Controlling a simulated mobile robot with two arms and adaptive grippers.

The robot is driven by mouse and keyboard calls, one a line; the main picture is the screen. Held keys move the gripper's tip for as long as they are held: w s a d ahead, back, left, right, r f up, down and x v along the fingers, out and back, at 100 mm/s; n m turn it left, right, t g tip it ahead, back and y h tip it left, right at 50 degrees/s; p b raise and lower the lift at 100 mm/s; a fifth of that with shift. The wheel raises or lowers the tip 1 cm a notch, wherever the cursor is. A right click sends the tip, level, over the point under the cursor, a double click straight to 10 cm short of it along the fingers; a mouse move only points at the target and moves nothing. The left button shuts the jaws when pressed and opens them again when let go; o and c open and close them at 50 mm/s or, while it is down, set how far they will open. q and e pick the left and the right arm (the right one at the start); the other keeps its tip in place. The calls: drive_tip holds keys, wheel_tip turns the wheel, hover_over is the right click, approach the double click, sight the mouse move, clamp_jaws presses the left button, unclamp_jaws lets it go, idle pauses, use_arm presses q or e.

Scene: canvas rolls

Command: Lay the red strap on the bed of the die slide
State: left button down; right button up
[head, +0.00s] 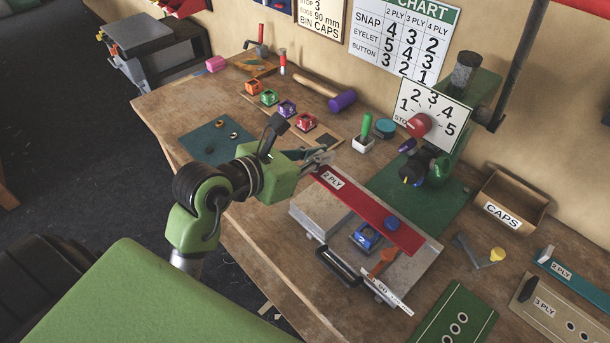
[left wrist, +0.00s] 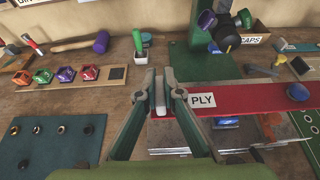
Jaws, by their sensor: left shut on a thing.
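The red strap (head: 350,200), with a "2 PLY" label near its left end, lies lengthwise over the back part of the die slide (head: 310,219). The strap also shows in the left wrist view (left wrist: 255,100). My left gripper (head: 322,160) is shut on the strap's left end, at the slide's back left corner; its fingers also show in the left wrist view (left wrist: 160,100). A blue knob (head: 392,223) shows on the strap's right part. I cannot tell whether the strap touches the bed all along. My right gripper is not in view.
A blue die (head: 365,237), an orange-red piece (head: 383,262) and a black handle (head: 340,268) are at the slide's front. The green press (head: 450,150) stands behind. A caps box (head: 510,203) and strips lie to the right. Coloured dies (head: 287,107) stand back left.

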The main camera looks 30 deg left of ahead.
use_arm(q)
drive_tip(key=w+a+f+p, duration=0.1)
drive_tip(key=a+f, duration=0.1)
drive_tip(key=f, duration=0.1)
drive_tip(key=w+a+f, duration=0.2)
drive_tip(key=f, duration=0.2)
drive_tip(key=w+a+f+p, duration=0.1)
drive_tip(key=w+a+f, duration=0.1)
drive_tip(key=f, duration=0.1)
drive_tip(key=shift+a+f+p, duration=0.15)
drive_tip(key=shift+a+p, duration=0.05)
drive_tip(key=shift+p, duration=0.1)
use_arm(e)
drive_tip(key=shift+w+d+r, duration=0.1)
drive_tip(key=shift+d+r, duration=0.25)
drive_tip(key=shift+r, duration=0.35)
use_arm(q)
drive_tip(key=shift+f, duration=0.1)
drive_tip(key=c, duration=2.6)
unclamp_jaws()
drive_tip(key=shift+f, duration=0.15)
drive_tip(key=o, duration=0.4)
